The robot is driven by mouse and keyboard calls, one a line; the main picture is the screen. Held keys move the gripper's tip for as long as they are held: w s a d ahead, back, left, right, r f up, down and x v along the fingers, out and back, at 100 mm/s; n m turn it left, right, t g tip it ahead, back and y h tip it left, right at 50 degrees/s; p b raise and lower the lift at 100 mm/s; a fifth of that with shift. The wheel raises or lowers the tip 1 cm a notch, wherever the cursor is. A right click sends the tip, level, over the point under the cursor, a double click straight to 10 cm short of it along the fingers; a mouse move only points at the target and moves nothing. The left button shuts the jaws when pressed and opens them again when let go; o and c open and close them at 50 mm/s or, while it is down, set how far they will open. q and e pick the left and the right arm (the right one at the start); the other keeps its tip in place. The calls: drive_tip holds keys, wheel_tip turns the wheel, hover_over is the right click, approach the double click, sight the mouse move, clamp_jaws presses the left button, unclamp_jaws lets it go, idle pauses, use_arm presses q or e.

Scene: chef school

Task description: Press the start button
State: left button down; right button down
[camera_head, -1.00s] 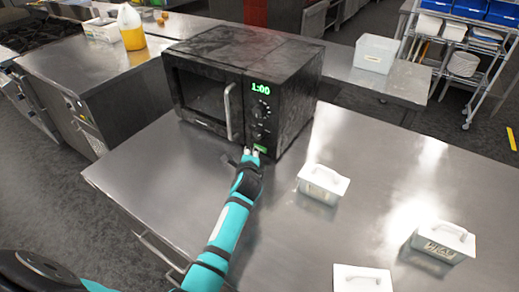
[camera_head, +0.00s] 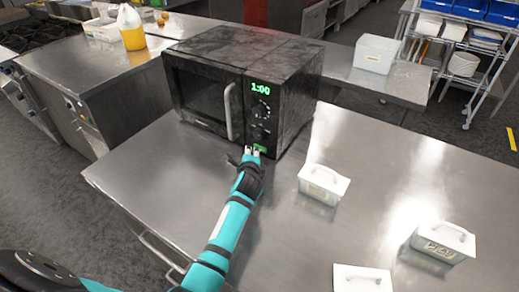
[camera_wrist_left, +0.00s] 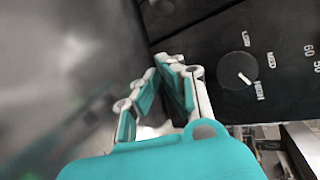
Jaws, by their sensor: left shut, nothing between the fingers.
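A black microwave (camera_head: 215,85) stands on the steel counter, its door closed and its display (camera_head: 261,88) reading 1:00 in green. The green start button (camera_head: 260,148) is at the bottom of its control panel. My left gripper (camera_head: 252,151) is shut and empty, its fingertips just in front of the panel's lower edge beside the button. I cannot tell whether they touch it. In the left wrist view the shut fingers (camera_wrist_left: 172,62) are close to the black panel, with a dial (camera_wrist_left: 238,72) to their right; the button is not visible there. My right gripper is not in view.
The steel counter (camera_head: 270,225) has white lidded containers (camera_head: 323,183), (camera_head: 443,243) and (camera_head: 362,278) to the right of my left arm. The counter between the arm and containers is clear.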

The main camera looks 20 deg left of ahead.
use_arm(q)
drive_tip(key=shift+w, duration=0.25)
